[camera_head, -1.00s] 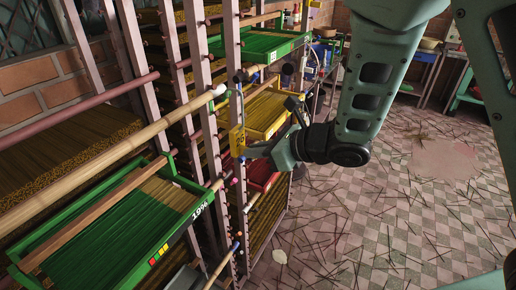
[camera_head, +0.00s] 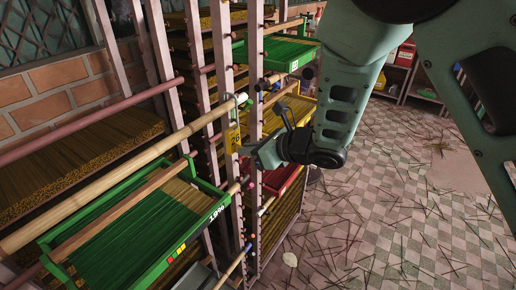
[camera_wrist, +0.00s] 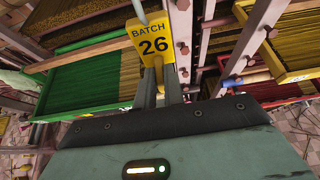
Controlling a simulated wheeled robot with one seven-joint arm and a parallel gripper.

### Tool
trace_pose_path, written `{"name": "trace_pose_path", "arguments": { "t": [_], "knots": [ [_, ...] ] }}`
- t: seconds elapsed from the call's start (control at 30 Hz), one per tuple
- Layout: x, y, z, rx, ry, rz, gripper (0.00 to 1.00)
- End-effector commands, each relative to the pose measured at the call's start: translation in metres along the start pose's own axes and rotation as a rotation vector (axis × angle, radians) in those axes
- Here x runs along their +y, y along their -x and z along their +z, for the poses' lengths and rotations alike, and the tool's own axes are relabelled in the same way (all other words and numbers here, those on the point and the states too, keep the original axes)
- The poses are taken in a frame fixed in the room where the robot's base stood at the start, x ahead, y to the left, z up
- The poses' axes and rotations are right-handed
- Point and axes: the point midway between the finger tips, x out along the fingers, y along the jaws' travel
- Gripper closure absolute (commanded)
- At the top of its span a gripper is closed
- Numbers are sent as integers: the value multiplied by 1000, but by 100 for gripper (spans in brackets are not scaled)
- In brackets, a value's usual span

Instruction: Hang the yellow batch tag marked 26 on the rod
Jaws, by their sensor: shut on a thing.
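The yellow batch tag (camera_head: 232,138) marked 26 is upright, just below the white-capped end of a pale bamboo-like rod (camera_head: 132,167). In the wrist view the tag (camera_wrist: 153,40) faces me and reads "BATCH 26". My gripper (camera_head: 246,149) is shut on the lower part of the tag; its fingers (camera_wrist: 158,82) also show in the wrist view. A thin pale hook or loop (camera_wrist: 140,12) rises from the top of the tag. I cannot tell whether it is around the rod or only beside its end.
A green tray (camera_head: 140,228) of incense sticks lies below the rod. Upright rack posts (camera_head: 222,60) stand close behind the tag. A yellow tray (camera_head: 292,118) and a red tray (camera_head: 280,180) sit in the rack to the right. The tiled floor (camera_head: 390,200) at right is strewn with sticks.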

Motion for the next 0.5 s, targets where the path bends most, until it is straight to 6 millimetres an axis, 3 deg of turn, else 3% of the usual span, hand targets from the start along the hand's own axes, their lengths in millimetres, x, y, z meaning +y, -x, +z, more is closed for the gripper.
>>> {"name": "trace_pose_path", "arguments": {
  "t": [0.23, 0.3, 0.5],
  "knots": [
    [0, -16, 10, 0, 2, 1, 100],
    [0, -20, -1, 0, 1, 0, 100],
    [0, -25, -10, 0, 1, 0, 100]
  ]
}}
